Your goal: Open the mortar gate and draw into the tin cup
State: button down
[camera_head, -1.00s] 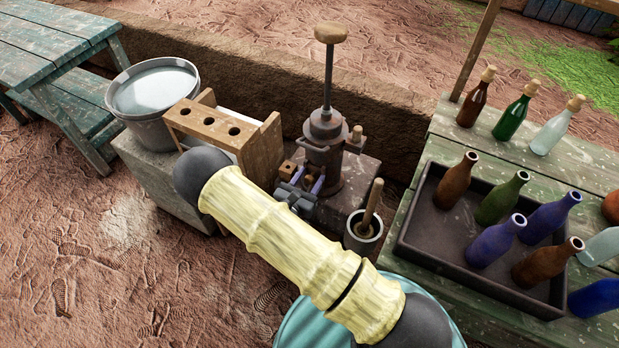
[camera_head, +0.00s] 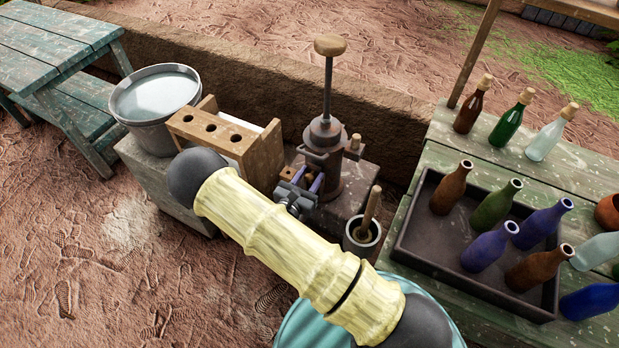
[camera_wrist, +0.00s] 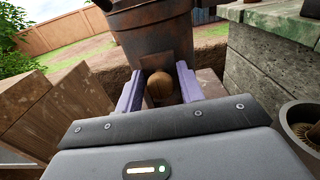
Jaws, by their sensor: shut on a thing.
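A dark rusty metal vessel (camera_head: 325,150) with a tall wooden-topped handle stands on a low block; it fills the top of the wrist view (camera_wrist: 155,42). A round wooden knob (camera_wrist: 160,86) sits at its base in front of a brown upright plate, seemingly the gate. My gripper (camera_head: 311,182) has its purple fingers on both sides of this knob and is shut on it. A small grey metal cup (camera_head: 362,238) with a wooden stick in it stands to the right of my gripper; I cannot tell whether it is the tin cup. No cup shows under the vessel.
A wooden rack with holes (camera_head: 213,130) and a grey bucket (camera_head: 150,135) stand to the left. On the right, a green table (camera_head: 580,165) bears corked bottles and a dark tray (camera_head: 415,235) of open bottles. An earthen wall (camera_head: 250,90) runs behind.

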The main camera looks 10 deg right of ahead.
jog(key=shift+r, duration=0.2)
jog(key=c, duration=1.2)
grip_release()
jog(key=shift+s+a, duration=0.2)
jog(key=shift+s, duration=0.05)
jog(key=b+v, duration=0.2)
jog(key=v, duration=1.5)
jog(key=shift+d, duration=0.1)
